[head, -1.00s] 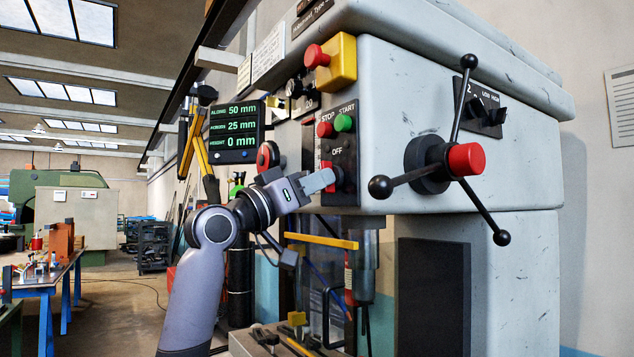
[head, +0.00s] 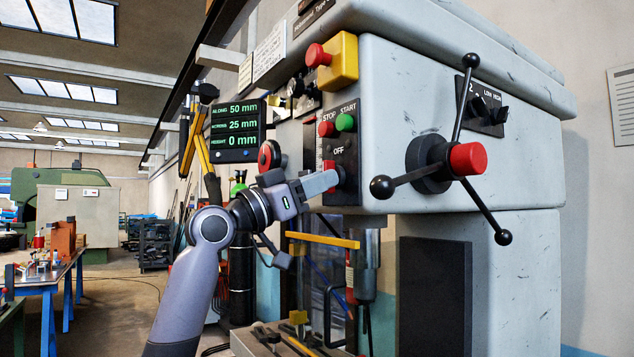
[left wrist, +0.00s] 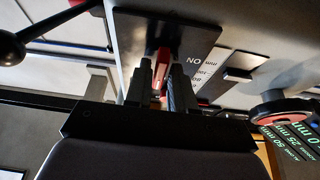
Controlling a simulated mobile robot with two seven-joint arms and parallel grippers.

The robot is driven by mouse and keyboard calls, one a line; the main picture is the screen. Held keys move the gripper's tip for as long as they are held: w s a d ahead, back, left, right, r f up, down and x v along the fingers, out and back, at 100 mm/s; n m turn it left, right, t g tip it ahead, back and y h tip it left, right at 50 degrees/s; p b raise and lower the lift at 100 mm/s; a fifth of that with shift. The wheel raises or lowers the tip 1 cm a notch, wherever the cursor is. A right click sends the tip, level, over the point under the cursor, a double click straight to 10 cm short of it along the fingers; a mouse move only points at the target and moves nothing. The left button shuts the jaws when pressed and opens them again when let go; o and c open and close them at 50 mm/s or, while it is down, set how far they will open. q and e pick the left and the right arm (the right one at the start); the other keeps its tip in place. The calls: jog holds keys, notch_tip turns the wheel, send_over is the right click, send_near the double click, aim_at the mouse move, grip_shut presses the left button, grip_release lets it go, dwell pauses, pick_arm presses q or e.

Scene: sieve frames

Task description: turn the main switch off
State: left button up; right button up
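The main switch is a black plate marked OFF (head: 346,153) on the grey machine head, with a red handle that also shows in the left wrist view (left wrist: 162,68). My left gripper (head: 335,179) is at this plate, its fingertips covering part of the handle in the head view. In the left wrist view the two dark fingers (left wrist: 161,82) stand close on either side of the red handle. I cannot tell whether they press on it. The word ON shows upside down on the plate beside the handle. My right gripper is not in view.
Just above the switch are a red STOP button (head: 326,129) and a green START button (head: 345,122). A yellow box with a red button (head: 338,62) sits higher. A three-armed feed handle (head: 465,159) juts out at right. A display (head: 235,130) hangs at left.

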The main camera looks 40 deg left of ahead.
pick_arm(q)
jog(key=shift+o, duration=0.6)
jog(key=b+v, duration=0.2)
jog(key=v, duration=0.5)
jog(key=shift+b, duration=0.4)
jog(key=shift+s+a+f, duration=0.1)
